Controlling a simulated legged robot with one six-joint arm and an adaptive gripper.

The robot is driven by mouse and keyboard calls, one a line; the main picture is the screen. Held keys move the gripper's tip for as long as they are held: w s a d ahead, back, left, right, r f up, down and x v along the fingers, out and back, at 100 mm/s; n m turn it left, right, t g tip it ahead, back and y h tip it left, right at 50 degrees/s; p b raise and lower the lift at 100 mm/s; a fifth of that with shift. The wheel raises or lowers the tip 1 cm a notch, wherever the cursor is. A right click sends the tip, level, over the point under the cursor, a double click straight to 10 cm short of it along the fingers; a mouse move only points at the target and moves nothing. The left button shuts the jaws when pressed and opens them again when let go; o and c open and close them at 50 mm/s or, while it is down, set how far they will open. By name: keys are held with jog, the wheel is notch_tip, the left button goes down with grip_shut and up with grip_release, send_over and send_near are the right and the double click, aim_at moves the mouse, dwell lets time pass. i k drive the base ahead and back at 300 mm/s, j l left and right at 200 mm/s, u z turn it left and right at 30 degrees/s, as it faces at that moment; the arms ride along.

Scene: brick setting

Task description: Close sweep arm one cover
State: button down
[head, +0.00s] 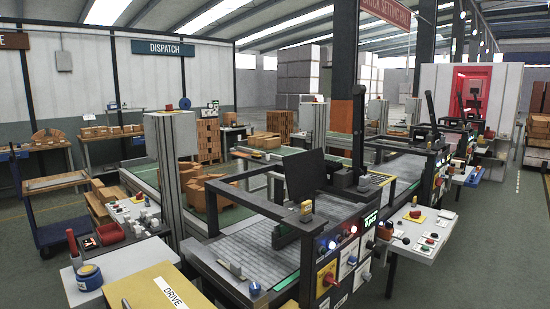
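The nearest machine is an open black frame over a grey slatted bed (255,258). A dark flat panel (305,174) stands raised and tilted on top of this frame; it looks like the sweep arm cover, but I cannot read a label on it. A black upright post (358,128) rises just right of the panel, above a black block (347,180). My gripper is not in view.
A control face (340,258) with knobs and a lit green display (370,219) is on the near machine's right. A yellow cabinet marked DRIVE (155,290) is at the front left. A blue trolley (55,228) stands left. Open floor (485,250) lies to the right.

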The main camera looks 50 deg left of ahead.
aim_at(305, 172)
jog(key=i+u, duration=0.3)
jog(key=i, duration=0.15)
jog(key=i+l+u, duration=0.1)
jog(key=i+u, duration=0.2)
jog(key=i, duration=0.2)
jog(key=i+l+u, duration=0.25)
jog(key=i, duration=0.2)
jog(key=i+u, duration=0.2)
jog(key=u, duration=0.2)
jog(key=i+l+u, duration=0.1)
jog(key=u, duration=0.3)
jog(key=i+l+u, duration=0.2)
jog(key=u, duration=0.2)
jog(key=i+l+u, duration=0.25)
jog(key=u, duration=0.15)
